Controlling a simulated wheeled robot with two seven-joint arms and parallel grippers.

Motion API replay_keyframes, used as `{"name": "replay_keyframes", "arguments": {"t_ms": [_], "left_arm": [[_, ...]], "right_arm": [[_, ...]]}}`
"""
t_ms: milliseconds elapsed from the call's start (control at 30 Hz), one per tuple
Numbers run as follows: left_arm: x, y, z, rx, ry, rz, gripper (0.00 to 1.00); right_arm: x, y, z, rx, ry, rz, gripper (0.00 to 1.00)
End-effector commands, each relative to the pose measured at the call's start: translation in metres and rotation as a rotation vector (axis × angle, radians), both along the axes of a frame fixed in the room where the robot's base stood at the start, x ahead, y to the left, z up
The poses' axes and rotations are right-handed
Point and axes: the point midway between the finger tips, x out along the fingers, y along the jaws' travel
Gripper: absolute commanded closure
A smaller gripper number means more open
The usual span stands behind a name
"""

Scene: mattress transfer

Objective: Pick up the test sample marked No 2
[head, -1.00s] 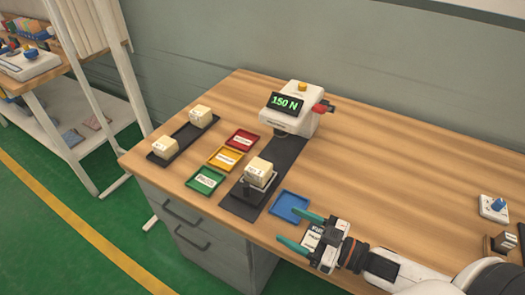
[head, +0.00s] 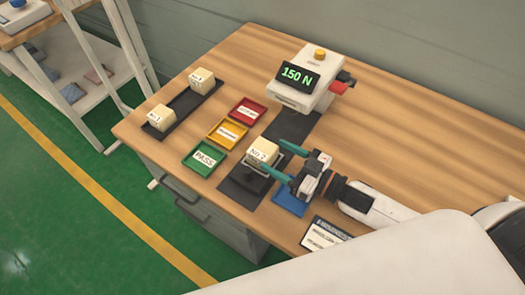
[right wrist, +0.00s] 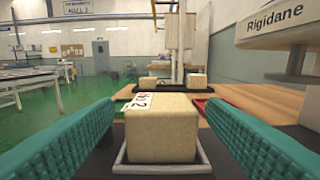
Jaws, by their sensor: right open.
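The foam block marked No 2 (head: 263,150) is pale cream and sits on the small metal-rimmed plate (right wrist: 165,167) on the black base of the tester. My right gripper (head: 272,156) is open, its two teal fingers reaching in from the right at the block. In the right wrist view the block (right wrist: 162,132) stands between the two spread fingers, with its marked label turned sideways on top. I see a gap on each side of it. My left gripper is not in view.
The tester (head: 308,78) reads 150 N. Red (head: 247,112), yellow (head: 228,133) and green PASS (head: 204,158) trays lie left of the block; a blue tray (head: 289,202) is under my gripper. Two more blocks stand on a black rack (head: 183,108). A printed card (head: 325,236) lies near the front.

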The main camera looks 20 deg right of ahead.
Motion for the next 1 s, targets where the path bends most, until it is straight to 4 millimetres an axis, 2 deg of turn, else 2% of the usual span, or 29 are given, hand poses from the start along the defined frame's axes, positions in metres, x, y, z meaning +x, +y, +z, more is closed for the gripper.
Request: {"name": "replay_keyframes", "arguments": {"t_ms": [200, 400, 700, 767, 900, 1000], "left_arm": [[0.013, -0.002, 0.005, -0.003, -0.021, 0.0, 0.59], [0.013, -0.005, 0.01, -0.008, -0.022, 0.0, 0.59], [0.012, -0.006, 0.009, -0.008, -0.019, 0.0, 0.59], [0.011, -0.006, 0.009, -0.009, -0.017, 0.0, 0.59], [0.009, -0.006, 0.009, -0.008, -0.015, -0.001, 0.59], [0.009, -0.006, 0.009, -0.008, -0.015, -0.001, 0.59]], "right_arm": [[0.018, 0.012, -0.001, 0.002, -0.003, 0.001, 0.35], [0.039, 0.028, -0.004, 0.002, -0.002, 0.001, 0.35], [0.043, 0.032, -0.005, 0.0, 0.0, 0.001, 0.35], [0.043, 0.032, -0.005, 0.0, 0.0, 0.001, 0.43], [0.043, 0.032, -0.005, 0.0, 0.0, 0.001, 0.66], [0.043, 0.032, -0.005, 0.001, -0.001, 0.001, 0.68]]}}
